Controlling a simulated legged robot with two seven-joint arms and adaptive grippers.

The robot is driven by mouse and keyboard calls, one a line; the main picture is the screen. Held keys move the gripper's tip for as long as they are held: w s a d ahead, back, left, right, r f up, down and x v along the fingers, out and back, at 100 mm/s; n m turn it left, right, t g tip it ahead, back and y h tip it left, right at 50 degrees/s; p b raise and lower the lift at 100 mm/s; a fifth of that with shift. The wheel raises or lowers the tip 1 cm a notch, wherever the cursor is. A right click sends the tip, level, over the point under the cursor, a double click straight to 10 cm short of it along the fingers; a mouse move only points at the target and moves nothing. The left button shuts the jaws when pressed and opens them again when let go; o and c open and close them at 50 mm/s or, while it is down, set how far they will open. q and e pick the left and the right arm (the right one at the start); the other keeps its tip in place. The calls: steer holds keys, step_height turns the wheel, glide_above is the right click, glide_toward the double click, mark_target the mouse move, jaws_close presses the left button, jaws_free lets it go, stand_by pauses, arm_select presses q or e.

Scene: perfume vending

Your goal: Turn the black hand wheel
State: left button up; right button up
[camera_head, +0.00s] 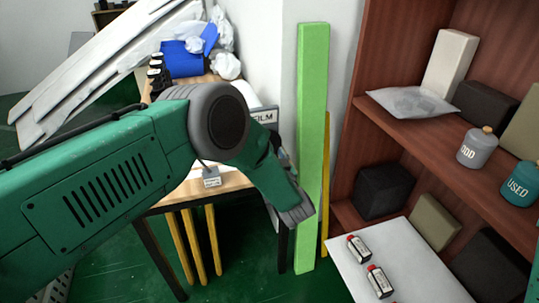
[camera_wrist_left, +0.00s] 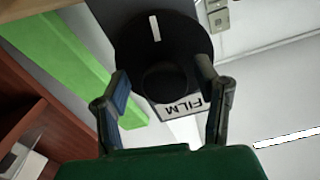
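The black hand wheel (camera_wrist_left: 128,38) is a round disc with a short white mark and a raised round hub in its middle. It shows in the upper middle of the left wrist view. My left gripper (camera_wrist_left: 163,75) is open in front of it, with one finger on each side of the hub. I cannot tell whether the fingers touch the wheel. A FILM label (camera_wrist_left: 182,107) shows upside down below the hub. In the head view my left arm hides the wheel, and I cannot make out the left gripper's fingers. My right gripper is in neither view.
A bright green plank (camera_head: 312,150) stands upright beside the wooden table (camera_head: 232,182). A brown shelf (camera_head: 400,128) with canisters and boxes stands at the right. A white board (camera_head: 405,262) holds small red-capped bottles. White planks (camera_head: 85,75) lean at the upper left.

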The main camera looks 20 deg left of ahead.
arm_select(q)
steer(key=shift+r, duration=0.1)
steer(key=v, duration=1.2)
